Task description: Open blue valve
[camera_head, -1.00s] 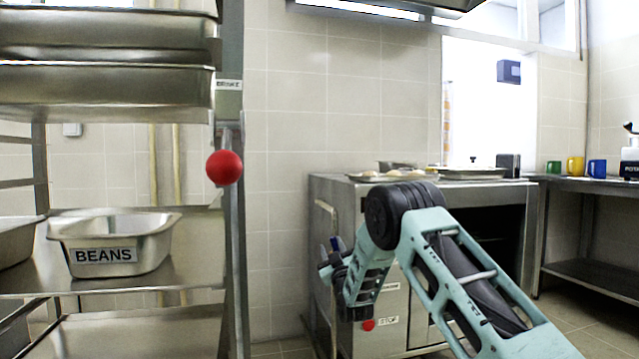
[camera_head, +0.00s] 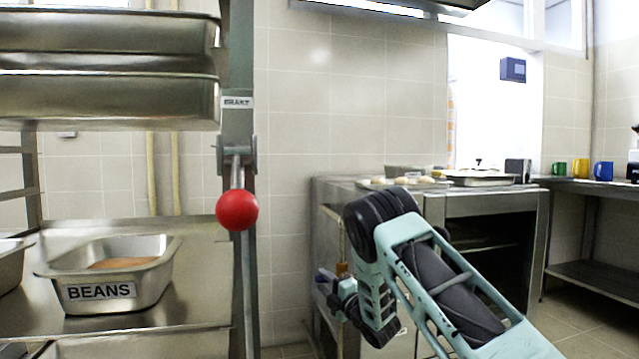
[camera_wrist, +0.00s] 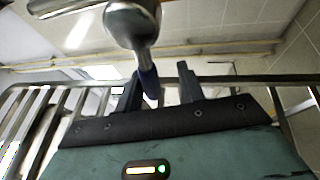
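The wrist view shows a shiny metal valve body (camera_wrist: 132,22) with a stem. A dark blue lever (camera_wrist: 150,82) points from it down between my gripper's fingers. My gripper (camera_wrist: 161,74) has its two dark fingers apart, with the lever nearer the left finger. I cannot tell whether they touch. In the head view my gripper is mostly hidden behind my own arm, beside the left side of the steel oven unit (camera_head: 490,207). A small blue part (camera_head: 325,275) shows there; I cannot tell whether it is the same lever.
A steel rack (camera_head: 241,280) stands at the left, with a red ball-ended brake lever (camera_head: 237,210) and a pan labelled BEANS (camera_head: 110,290). Trays (camera_head: 480,179) lie on the oven unit. Coloured mugs (camera_head: 580,168) stand on the right counter. The wrist view shows metal rails (camera_wrist: 30,125).

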